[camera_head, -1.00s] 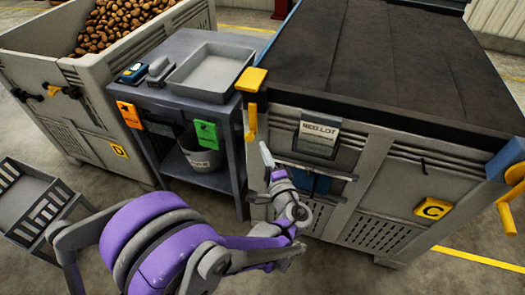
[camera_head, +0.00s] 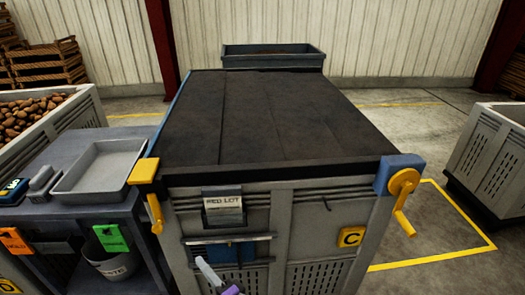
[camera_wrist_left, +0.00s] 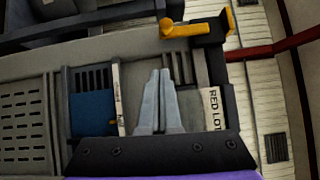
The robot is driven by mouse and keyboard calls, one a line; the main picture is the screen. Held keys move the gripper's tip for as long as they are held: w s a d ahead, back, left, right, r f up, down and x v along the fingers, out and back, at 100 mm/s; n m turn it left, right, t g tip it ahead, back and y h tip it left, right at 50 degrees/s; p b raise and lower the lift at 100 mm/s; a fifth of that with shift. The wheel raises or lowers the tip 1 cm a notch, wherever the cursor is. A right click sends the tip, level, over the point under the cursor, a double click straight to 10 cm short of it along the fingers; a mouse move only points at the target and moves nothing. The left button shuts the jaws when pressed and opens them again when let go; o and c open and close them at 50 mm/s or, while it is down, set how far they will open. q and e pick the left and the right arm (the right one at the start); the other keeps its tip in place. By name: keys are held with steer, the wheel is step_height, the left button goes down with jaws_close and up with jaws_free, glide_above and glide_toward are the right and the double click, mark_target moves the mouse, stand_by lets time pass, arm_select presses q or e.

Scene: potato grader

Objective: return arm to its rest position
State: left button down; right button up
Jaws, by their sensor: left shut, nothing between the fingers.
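My left gripper (camera_head: 206,270) shows at the bottom edge of the head view, a grey finger tip with a bit of purple behind it. It is in front of the grey bin with the C tag (camera_head: 351,237), below the RED LOT card (camera_head: 223,208). In the left wrist view the two fingers of the gripper (camera_wrist_left: 160,78) are together, with nothing between them. The RED LOT card also shows there, right of the fingers (camera_wrist_left: 213,108). The rest of my left arm is out of the head view. My right gripper is not in view.
A blue panel (camera_head: 222,252) sits in a holder on the bin front. A yellow crank (camera_head: 404,190) and a yellow lever (camera_head: 155,212) stick out at the bin's corners. A bench with a grey tray (camera_head: 100,168) stands at left.

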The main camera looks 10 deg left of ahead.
arm_select(q)
steer(key=s+a+f+n+g+h, duration=0.3)
steer(key=s+a+f+g+h, duration=0.2)
steer(key=s+f+g, duration=0.15)
steer(key=s+d+n+h, duration=0.6)
steer(key=s+d+h, duration=0.25)
steer(key=s, duration=0.25)
step_height(320, 180, up, 21)
steer(key=w+p, duration=0.2)
steer(key=p, duration=1.7)
steer(key=shift+a+m+h+p, duration=0.2)
steer(key=shift+m+h+p, duration=0.1)
steer(key=shift+h+p, duration=0.05)
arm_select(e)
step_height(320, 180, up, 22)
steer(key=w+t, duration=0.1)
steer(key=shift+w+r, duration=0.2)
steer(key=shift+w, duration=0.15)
arm_select(q)
steer(key=shift+s, duration=0.1)
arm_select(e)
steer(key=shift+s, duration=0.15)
